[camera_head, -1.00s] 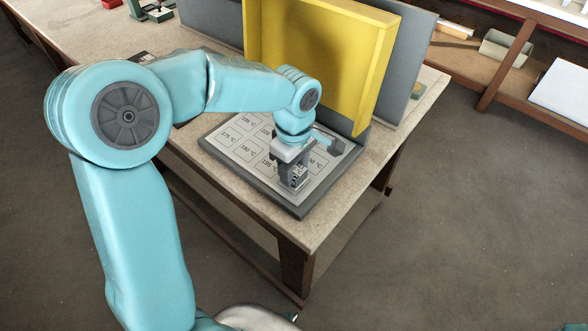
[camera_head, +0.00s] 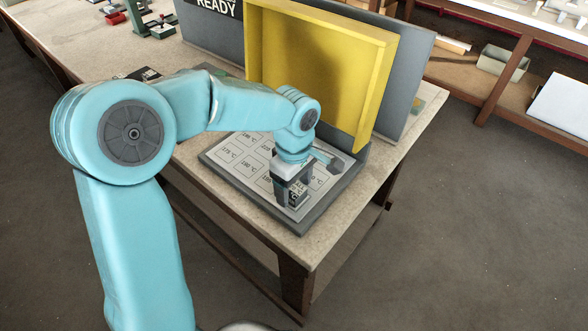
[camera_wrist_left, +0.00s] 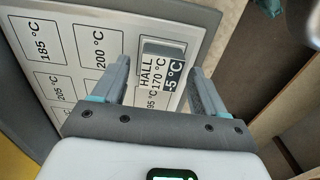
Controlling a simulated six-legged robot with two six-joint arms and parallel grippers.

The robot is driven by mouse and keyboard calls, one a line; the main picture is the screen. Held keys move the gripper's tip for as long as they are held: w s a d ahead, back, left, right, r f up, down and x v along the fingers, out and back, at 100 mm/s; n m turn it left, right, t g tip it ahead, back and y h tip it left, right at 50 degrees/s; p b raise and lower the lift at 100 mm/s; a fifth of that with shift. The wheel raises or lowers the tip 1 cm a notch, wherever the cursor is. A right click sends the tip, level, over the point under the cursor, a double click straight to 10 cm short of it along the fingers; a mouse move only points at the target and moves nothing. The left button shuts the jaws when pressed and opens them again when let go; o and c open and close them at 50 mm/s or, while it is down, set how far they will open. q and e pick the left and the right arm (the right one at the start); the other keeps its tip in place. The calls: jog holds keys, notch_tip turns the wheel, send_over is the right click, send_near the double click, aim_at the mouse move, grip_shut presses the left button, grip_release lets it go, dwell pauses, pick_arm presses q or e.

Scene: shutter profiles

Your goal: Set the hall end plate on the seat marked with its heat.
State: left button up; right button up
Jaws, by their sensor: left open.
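The hall end plate (camera_wrist_left: 163,51) is a small grey block with a black and white label reading HALL, 170 °C and -5 °C. It is at the marked seat board (camera_wrist_left: 104,13), near the printed 195 °C, whose seat is partly covered. My left gripper (camera_wrist_left: 158,68) is open, with one finger on each side of the plate and gaps visible between. The seat under the plate is hidden.
A yellow upright panel (camera_head: 305,70) stands behind the board, with a dark READY sign (camera_head: 216,8) at its left. The wooden bench (camera_head: 407,137) has bare room to the right of the board. Shelves with bins (camera_head: 503,62) stand at the far right.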

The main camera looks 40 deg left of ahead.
aim_at(294, 190)
pick_arm(q)
notch_tip(294, 190, up, 12)
jog(key=shift+f+p, duration=0.2)
jog(key=shift+p, duration=0.15)
jog(key=shift+s, duration=0.1)
dwell(0.4)
